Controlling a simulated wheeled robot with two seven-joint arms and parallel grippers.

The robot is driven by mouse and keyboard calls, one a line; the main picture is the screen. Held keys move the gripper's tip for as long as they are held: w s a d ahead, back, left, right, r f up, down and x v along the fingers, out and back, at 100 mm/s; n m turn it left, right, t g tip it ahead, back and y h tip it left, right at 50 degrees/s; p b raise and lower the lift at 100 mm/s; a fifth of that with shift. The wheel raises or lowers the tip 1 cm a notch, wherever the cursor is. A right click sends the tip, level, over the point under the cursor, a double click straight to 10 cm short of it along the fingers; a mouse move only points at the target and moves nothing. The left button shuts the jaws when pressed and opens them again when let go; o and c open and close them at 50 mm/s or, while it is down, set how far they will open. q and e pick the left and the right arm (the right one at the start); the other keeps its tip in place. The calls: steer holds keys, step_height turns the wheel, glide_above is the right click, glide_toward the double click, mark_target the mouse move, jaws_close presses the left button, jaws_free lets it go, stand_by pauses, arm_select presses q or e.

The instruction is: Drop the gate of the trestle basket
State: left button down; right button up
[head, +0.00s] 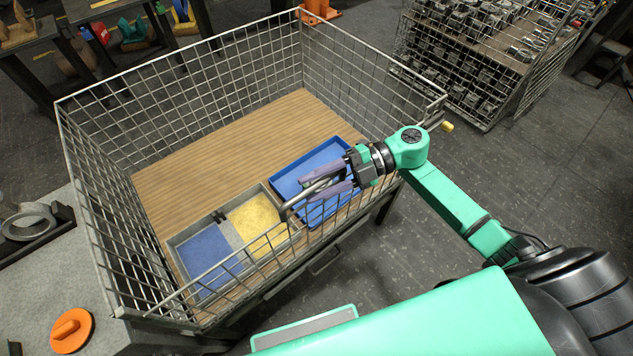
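The trestle basket (59,104) is a large grey wire-mesh basket with a wooden floor (205,150). Its front side, nearest me, carries the mesh gate (225,272), which looks raised. A curved grey metal bar (288,211), seemingly the gate's handle, rises at the front side. My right gripper (304,189) is at this bar, with its two purple fingers apart on either side of it. I see a gap between the fingers; firm contact cannot be made out. My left gripper is out of view.
Inside the basket are a blue tray (290,182) and a grey divided box (272,188) with blue and yellow compartments. A brass-coloured knob (447,126) sits at the right front corner. A grey bench (35,275) with an orange knobbed disc (72,330) adjoins left. Another mesh crate (520,100) holds castings.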

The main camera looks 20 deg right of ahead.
jaws_close()
stand_by(1.2)
